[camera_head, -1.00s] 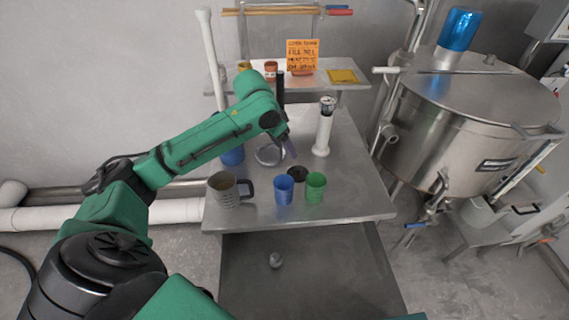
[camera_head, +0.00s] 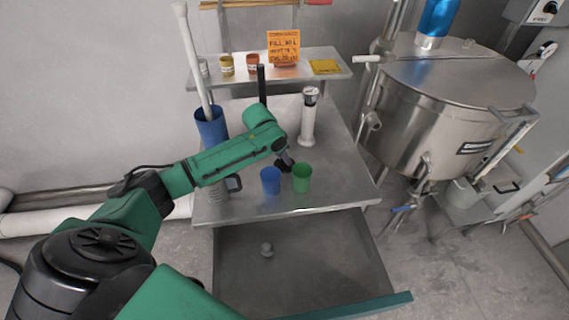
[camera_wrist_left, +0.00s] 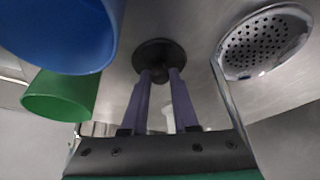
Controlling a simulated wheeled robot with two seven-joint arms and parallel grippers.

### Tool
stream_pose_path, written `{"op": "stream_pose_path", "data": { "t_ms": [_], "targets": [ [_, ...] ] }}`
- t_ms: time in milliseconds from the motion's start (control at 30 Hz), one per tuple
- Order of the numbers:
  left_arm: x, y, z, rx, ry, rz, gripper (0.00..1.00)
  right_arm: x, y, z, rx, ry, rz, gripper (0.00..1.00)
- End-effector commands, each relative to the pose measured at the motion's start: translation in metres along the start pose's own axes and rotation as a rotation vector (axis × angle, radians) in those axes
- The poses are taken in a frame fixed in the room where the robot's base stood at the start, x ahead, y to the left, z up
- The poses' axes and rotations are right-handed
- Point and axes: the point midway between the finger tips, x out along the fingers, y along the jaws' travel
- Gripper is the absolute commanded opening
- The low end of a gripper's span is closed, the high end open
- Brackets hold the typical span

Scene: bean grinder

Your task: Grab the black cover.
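The black cover (camera_wrist_left: 172,50) is a round dark disc with a knob, lying on the metal table in the left wrist view. My left gripper (camera_wrist_left: 160,74) reaches to it with its two purple fingers apart, one on each side of the knob. I cannot tell whether they touch it. In the head view my left gripper (camera_head: 284,162) points down at the table behind the cups and mostly hides the cover. My right gripper is not in view.
A blue cup (camera_head: 270,181) and a green cup (camera_head: 301,178) stand close in front of the gripper. A perforated metal piece (camera_wrist_left: 266,42) is to the right in the wrist view. A white-and-black cylinder (camera_head: 308,118) stands behind. A grey mug is partly hidden by my arm.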

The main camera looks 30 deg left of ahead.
Motion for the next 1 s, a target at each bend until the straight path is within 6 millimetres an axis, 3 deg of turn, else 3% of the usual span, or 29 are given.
{"op": "stream_pose_path", "data": {
  "t_ms": [367,667,867,1000],
  "targets": [
    [-0.002,0.0,-0.001,0.0,0.0,0.0,0.0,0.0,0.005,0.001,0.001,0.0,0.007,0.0],
    [-0.033,0.0,-0.014,0.001,0.003,0.0,0.0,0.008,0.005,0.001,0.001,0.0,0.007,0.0],
    [-0.016,0.027,-0.047,0.0,0.004,0.005,0.0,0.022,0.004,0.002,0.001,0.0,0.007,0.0],
    [0.0,0.056,-0.081,0.001,0.004,0.006,0.0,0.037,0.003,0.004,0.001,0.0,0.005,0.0]
  ]
}}
